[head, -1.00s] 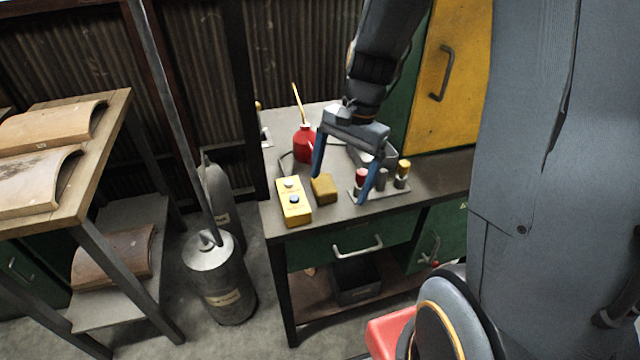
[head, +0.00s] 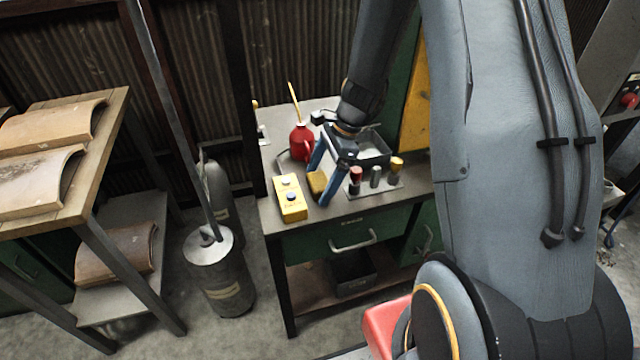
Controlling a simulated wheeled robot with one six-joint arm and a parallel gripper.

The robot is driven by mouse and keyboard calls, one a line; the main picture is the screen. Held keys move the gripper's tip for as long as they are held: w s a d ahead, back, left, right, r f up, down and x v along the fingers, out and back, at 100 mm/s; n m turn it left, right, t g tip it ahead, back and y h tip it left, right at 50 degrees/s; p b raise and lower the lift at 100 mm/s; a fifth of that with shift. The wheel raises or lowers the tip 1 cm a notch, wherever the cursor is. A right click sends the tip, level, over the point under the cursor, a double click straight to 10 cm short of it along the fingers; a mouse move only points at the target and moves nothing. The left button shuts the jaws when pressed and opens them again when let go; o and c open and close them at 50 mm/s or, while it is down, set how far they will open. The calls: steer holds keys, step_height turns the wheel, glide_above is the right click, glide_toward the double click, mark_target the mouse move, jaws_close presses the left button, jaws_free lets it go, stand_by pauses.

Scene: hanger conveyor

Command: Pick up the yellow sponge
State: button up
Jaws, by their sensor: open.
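The yellow sponge (head: 316,181) is a small dull-yellow block on the workbench top. It lies just right of the yellow button box and is partly hidden by a finger of my gripper. My gripper (head: 318,188) is open, with its two blue fingers reaching down to the sponge, one at its far side and one at its near right side. Whether the fingers touch the sponge cannot be told from this view.
The yellow button box (head: 291,200) stands close on the left. A red oil can (head: 301,142) is behind. A plate with red, grey and yellow-topped posts (head: 375,178) is on the right, beside a grey tray (head: 374,152). The bench's front edge is near.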

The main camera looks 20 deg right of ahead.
mark_target(319, 180)
steer(key=shift+a+f, duration=0.15)
steer(key=shift+f, duration=0.15)
steer(key=shift+c, duration=0.4)
steer(key=c, duration=1.1)
steer(key=shift+o, duration=0.2)
step_height(319, 180, up, 10)
steer(key=shift+b, duration=0.6)
